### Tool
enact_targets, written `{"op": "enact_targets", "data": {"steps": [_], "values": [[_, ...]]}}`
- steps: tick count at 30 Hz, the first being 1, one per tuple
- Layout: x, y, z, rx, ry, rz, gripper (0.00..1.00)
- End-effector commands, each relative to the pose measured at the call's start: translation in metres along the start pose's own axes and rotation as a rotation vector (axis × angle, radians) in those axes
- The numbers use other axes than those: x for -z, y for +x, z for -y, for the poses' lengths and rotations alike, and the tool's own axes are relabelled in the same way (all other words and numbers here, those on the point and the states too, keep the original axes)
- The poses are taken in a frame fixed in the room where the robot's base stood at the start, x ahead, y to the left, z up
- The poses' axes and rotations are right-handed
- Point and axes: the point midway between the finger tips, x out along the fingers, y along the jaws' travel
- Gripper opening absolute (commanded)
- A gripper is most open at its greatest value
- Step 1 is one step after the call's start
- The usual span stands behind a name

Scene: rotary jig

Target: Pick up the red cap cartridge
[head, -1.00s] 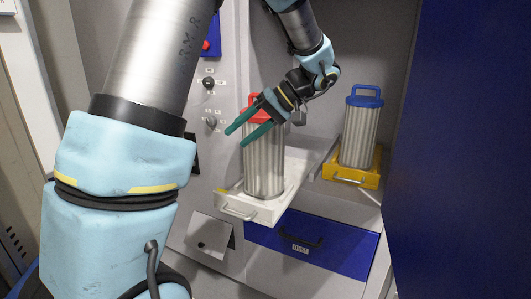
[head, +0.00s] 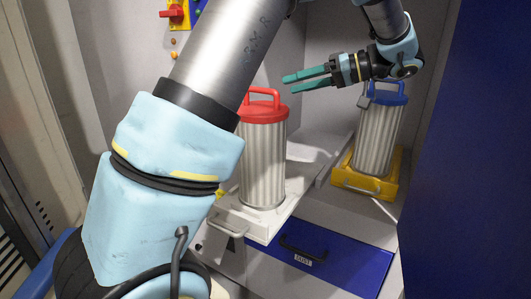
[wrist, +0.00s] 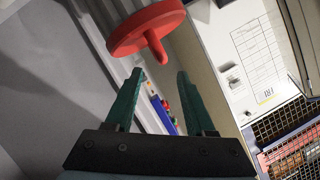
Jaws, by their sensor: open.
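The red cap cartridge (head: 263,155) stands upright on a white sliding tray (head: 245,222). It has a pleated pale body and a red cap with a loop handle. My gripper (head: 284,82) has green fingers and is open and empty, above and to the right of the red handle in the head view. In the wrist view the red cap (wrist: 147,28) shows beyond the fingertips, with its handle pointing toward the gap between the fingers (wrist: 163,78). The gripper looks apart from the cap.
A blue drawer (head: 320,258) lies below. A dark blue panel (head: 470,160) borders the right side. A red switch (head: 174,13) is at the upper left.

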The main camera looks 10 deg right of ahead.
Motion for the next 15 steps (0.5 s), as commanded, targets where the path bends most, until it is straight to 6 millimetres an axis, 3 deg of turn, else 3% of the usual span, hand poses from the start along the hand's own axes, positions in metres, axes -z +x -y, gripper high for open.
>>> {"op": "enact_targets", "data": {"steps": [6,15], "values": [[0.002,0.035,0.002,0.004,0.002,0.003,0.55],[0.006,0.060,0.004,0.003,0.003,0.004,0.55]]}}
